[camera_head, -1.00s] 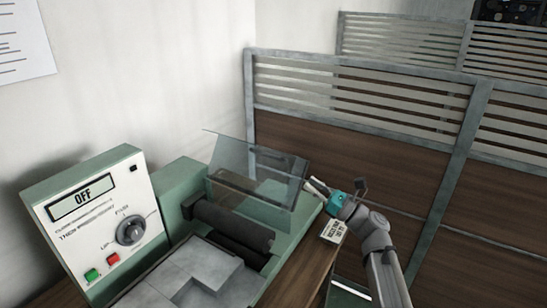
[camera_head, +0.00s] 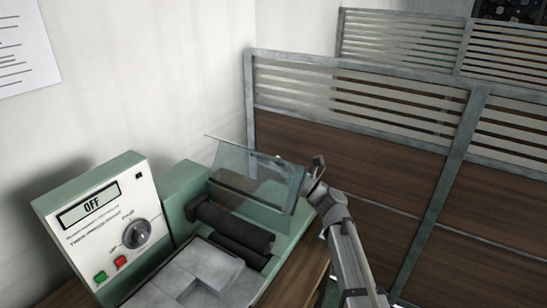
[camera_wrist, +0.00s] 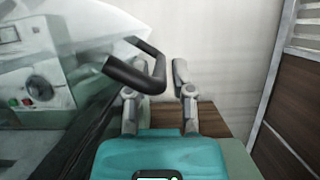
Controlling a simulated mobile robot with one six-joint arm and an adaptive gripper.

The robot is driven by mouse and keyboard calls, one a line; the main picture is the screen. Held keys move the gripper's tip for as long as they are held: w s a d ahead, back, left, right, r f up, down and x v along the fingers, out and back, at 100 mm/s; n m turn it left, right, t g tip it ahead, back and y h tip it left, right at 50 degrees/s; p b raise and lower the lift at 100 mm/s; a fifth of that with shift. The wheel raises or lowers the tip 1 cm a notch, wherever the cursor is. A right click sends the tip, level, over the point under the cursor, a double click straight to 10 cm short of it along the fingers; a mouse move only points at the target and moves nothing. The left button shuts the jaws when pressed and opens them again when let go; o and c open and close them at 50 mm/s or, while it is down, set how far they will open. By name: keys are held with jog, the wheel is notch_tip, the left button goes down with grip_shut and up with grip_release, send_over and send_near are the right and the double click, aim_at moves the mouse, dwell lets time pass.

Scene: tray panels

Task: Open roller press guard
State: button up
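The roller press (camera_head: 185,185) is a green machine at the left in the head view. Its clear guard (camera_head: 240,158) stands steeply tilted above the dark rollers (camera_head: 235,228). My gripper (camera_head: 318,165) is at the guard's right side, near its upper corner; its fingers are small there. In the wrist view, the guard's black bent handle (camera_wrist: 140,75) lies ahead of my gripper (camera_wrist: 156,80). The two fingers are spread apart. The handle's bend reaches toward the gap between them and overlaps the left finger in the picture. Contact cannot be told.
The control panel (camera_head: 105,215) reads OFF and has a dial (camera_head: 137,234) and green and red buttons. Grey blocks (camera_head: 195,275) lie in front of the rollers. A wood and metal partition (camera_head: 350,145) stands behind and right of my arm. A white wall is behind the press.

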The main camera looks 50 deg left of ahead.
jog(key=shift+x, duration=0.8)
grip_shut()
